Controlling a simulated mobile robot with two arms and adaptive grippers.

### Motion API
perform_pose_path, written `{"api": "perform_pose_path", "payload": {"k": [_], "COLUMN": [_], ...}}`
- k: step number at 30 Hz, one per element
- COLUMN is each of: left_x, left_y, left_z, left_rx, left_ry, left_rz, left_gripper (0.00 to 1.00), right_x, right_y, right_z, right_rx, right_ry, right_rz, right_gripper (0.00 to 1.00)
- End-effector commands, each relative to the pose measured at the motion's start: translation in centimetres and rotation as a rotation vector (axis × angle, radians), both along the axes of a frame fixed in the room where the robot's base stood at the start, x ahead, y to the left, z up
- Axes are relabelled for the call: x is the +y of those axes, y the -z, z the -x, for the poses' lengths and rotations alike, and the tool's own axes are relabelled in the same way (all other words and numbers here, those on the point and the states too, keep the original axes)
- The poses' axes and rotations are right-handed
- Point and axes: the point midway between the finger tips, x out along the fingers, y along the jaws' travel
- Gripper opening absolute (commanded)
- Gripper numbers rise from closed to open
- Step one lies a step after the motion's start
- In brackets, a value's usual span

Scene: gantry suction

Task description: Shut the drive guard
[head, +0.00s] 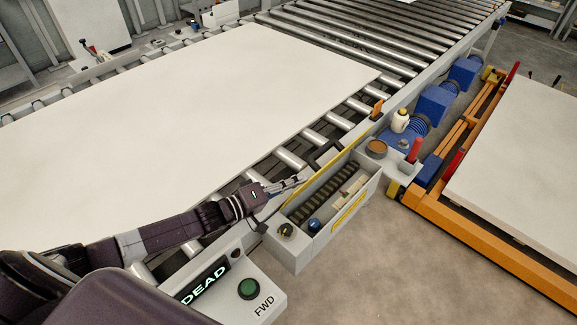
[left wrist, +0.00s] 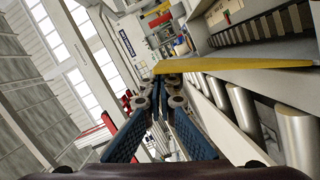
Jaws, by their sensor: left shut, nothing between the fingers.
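The drive guard (head: 338,162) is a lid with a yellow edge. It stands raised along the conveyor side of an open grey drive box (head: 318,236). A dark toothed chain or belt shows inside the box. In the left wrist view the guard's yellow edge (left wrist: 235,65) runs across the upper right. My left gripper (head: 302,177) is shut and empty, beside the guard's near end on the conveyor side. In the left wrist view its fingertips (left wrist: 160,92) are together just below the yellow edge's left end; whether they touch it I cannot tell. My right gripper is not in view.
A large white sheet (head: 180,120) lies on the roller conveyor (head: 345,45). A control panel reading DEAD has a green FWD button (head: 248,288) near the box. A white bottle (head: 400,120) and blue motors (head: 435,103) stand beyond. An orange frame (head: 490,240) is at right; floor between is clear.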

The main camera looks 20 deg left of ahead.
Motion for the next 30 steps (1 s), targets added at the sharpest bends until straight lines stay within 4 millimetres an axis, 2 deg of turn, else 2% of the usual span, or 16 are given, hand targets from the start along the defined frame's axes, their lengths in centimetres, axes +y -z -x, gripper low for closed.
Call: {"api": "perform_pose_path", "payload": {"k": [3, 12, 30], "left_x": [-1.2, -2.7, -3.0], "left_y": [0.1, 1.0, 1.3], "left_z": [0.4, 1.0, 1.1], "left_rx": [-0.025, -0.071, -0.083], "left_ry": [0.001, 0.0, 0.0], "left_rz": [-0.072, -0.196, -0.23], "left_gripper": [0.0, 0.0, 0.0], "right_x": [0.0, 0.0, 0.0], "right_y": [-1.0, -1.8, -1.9], "right_z": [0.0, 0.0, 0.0], "right_rx": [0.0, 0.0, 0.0], "right_ry": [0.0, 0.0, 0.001], "right_rz": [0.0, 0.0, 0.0], "right_gripper": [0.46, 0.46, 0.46]}}
